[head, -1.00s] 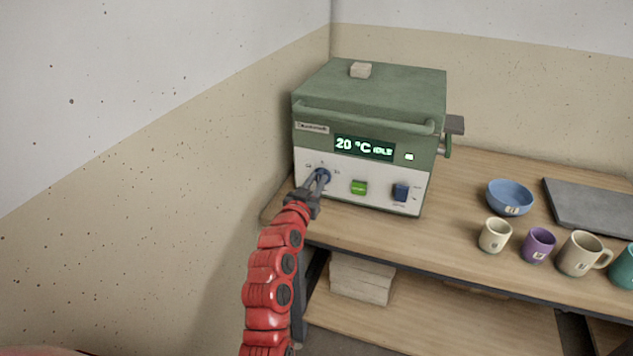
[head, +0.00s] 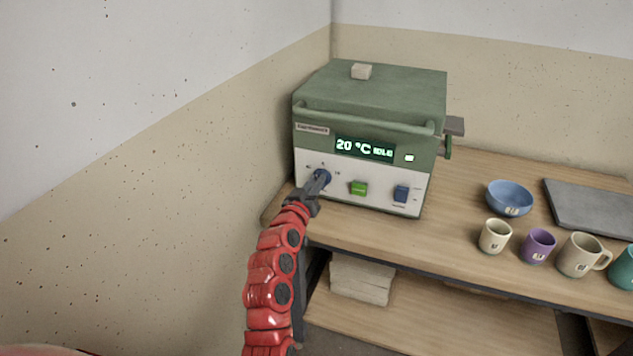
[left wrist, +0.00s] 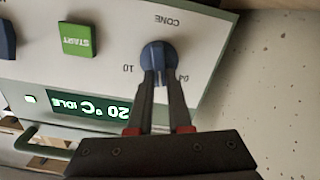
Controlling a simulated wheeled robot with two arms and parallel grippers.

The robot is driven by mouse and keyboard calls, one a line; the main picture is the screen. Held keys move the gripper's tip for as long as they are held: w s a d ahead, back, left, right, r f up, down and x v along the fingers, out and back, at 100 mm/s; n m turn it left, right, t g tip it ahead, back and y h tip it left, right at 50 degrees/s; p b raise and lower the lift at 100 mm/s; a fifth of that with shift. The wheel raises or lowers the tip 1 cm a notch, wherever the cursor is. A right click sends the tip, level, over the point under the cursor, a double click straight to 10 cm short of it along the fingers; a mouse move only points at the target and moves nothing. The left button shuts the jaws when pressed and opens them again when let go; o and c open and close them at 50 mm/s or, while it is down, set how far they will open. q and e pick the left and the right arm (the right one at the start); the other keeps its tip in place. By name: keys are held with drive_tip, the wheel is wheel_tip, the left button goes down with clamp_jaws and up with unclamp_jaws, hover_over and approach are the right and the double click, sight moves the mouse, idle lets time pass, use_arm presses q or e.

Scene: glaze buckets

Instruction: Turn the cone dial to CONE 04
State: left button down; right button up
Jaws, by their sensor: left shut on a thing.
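The blue cone dial (head: 322,176) is on the white front panel of the green kiln (head: 375,85), at the panel's left. In the left wrist view, which is upside down, the dial (left wrist: 158,56) has the labels CONE, 10 and 04 around it. My left gripper (head: 320,183) is at the dial. In the left wrist view its fingers (left wrist: 160,80) are shut on the dial's knob. The fingers hide part of the dial, and I cannot tell which label it points to. My right gripper is out of view.
The green START button (left wrist: 77,40) and a blue switch (head: 401,193) are right of the dial in the head view. The display (head: 365,148) reads 20 °C IDLE. A blue bowl (head: 509,198), several mugs and a grey slab (head: 590,207) stand farther right on the table.

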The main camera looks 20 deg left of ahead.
use_arm(q)
drive_tip(key=shift+a+f+n+p, duration=0.15)
drive_tip(key=shift+n+p, duration=0.15)
drive_tip(key=shift+n, duration=1.15)
drive_tip(key=shift+a+n+p, duration=0.15)
drive_tip(key=shift+n+p, duration=0.15)
drive_tip(key=shift+n, duration=1.1)
drive_tip(key=shift+a+f+n+p, duration=0.15)
drive_tip(key=shift+n+p, duration=0.15)
drive_tip(key=shift+n, duration=1.15)
drive_tip(key=c, duration=0.8)
unclamp_jaws()
drive_tip(key=shift+c, duration=0.2)
drive_tip(key=s, duration=1.7)
drive_tip(key=shift+s+a+b, duration=0.2)
drive_tip(key=shift+a+b, duration=0.05)
drive_tip(key=shift+b, duration=0.2)
